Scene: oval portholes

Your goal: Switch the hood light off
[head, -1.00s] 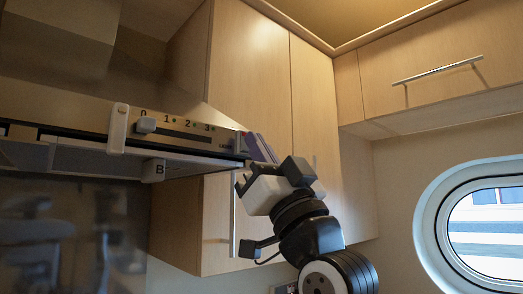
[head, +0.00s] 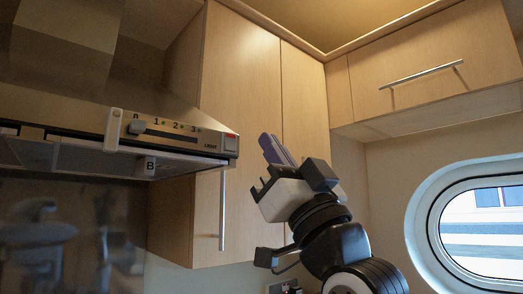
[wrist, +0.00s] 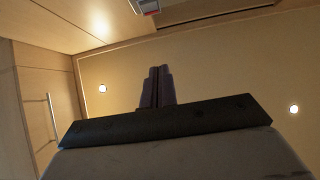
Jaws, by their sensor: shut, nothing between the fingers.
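The range hood (head: 80,125) is at the left in the head view. At the right end of its front panel is a small red switch (head: 230,143), beside lettering that seems to read LIGHT. I cannot tell which way the switch is tipped or whether the lamp is lit. My gripper (head: 268,140) is shut and empty, just right of the hood's end, with a visible gap between its purplish fingers and the hood. The shut fingers (wrist: 159,72) point up in the wrist view. A small part of the hood's end (wrist: 147,6) shows at that view's top edge.
A grey slider knob (head: 138,127) sits near the 0 of a 0-to-3 scale. A white upright bar (head: 112,130) and a tag marked B (head: 147,165) are on the hood. A tall cabinet (head: 240,90) with a bar handle (head: 222,210) stands behind my gripper.

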